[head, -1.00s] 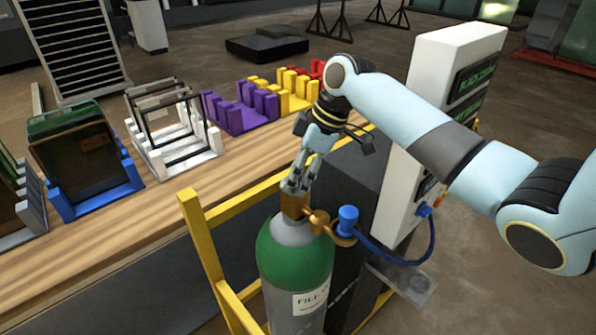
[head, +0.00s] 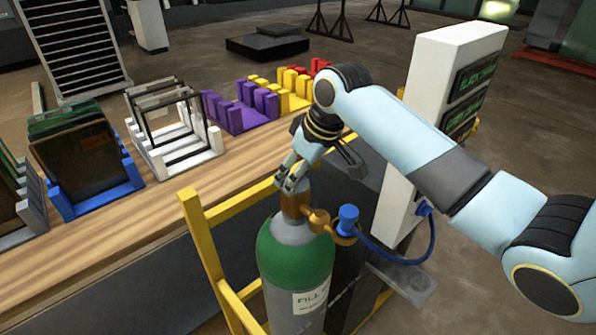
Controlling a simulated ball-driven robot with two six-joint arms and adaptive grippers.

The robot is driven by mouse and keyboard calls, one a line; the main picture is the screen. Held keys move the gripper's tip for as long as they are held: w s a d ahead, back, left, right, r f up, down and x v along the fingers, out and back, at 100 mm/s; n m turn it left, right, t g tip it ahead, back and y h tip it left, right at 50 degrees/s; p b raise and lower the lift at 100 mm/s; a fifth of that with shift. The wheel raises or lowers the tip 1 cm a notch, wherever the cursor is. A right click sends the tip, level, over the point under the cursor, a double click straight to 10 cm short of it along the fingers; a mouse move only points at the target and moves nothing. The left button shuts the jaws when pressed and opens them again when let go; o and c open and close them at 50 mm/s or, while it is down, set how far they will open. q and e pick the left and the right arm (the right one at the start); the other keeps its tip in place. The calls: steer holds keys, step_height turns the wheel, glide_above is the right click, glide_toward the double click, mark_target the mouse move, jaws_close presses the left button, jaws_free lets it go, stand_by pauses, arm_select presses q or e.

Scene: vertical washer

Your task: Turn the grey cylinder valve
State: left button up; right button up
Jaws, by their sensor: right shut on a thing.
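The grey cylinder (head: 297,285) with a green shoulder stands upright in a yellow frame at the lower middle of the head view. A brass valve fitting (head: 297,204) sits on its top, with a brass branch and a blue knob (head: 348,217) to the right. My right gripper (head: 290,186) is above the cylinder, pointing down, shut on the valve top. The fingers hide the upper part of the valve. My left gripper is not in view.
A white machine with green displays (head: 440,110) stands to the right, joined by a blue hose (head: 400,262). The yellow frame (head: 200,240) surrounds the cylinder. A wooden bench (head: 130,215) on the left holds blue, white, purple and yellow racks.

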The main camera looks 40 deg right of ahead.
steer(key=m+h, duration=0.1)
steer(key=m, duration=0.1)
steer(key=m+h, duration=0.1)
steer(key=m, duration=0.2)
steer(key=shift+a+m, duration=0.2)
steer(key=shift+m, duration=0.1)
steer(key=m+h, duration=0.1)
steer(key=m, duration=0.1)
steer(key=m+h, duration=0.1)
steer(key=m, duration=0.2)
steer(key=shift+w+a+g, duration=0.1)
steer(key=shift+g, duration=0.2)
steer(key=shift+m, duration=0.3)
steer(key=o, duration=1.2)
steer(key=shift+r, duration=0.15)
steer(key=v, duration=1.1)
steer(key=shift+a+r, duration=0.2)
steer(key=shift+r, duration=0.15)
